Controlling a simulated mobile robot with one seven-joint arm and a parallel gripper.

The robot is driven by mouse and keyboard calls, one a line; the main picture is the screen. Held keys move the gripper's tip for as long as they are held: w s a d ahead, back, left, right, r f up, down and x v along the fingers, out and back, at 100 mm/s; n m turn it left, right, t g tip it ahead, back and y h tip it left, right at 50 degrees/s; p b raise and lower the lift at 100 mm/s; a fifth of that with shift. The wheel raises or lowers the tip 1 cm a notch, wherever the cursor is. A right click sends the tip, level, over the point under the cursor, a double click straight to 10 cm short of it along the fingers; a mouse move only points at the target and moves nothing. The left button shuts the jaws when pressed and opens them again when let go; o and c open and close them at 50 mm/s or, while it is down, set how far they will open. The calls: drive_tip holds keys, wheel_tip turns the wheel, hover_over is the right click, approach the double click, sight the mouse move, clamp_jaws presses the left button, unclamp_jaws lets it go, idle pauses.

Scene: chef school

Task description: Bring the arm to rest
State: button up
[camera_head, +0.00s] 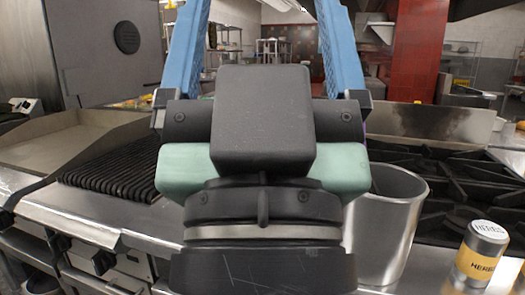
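My gripper (262,20) fills the middle of the head view, seen from behind, with its dark body low in front of the camera. Its two blue fingers stand wide apart and point up and away from me. The gripper is open, and I see nothing held between the fingers. Its body hides part of the counter and whatever is directly behind it. The fingertips run close to or past the top edge of the picture.
A metal container (400,235) stands just right of my gripper on the counter. A herbs tin (482,256) stands farther right. Black stove grates (455,190) lie behind them. A ribbed grill (115,165) and a steel griddle (40,150) are on the left.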

wheel_tip(320, 180, up, 27)
drive_tip(key=p, duration=2.5)
drive_tip(key=shift+r, duration=0.2)
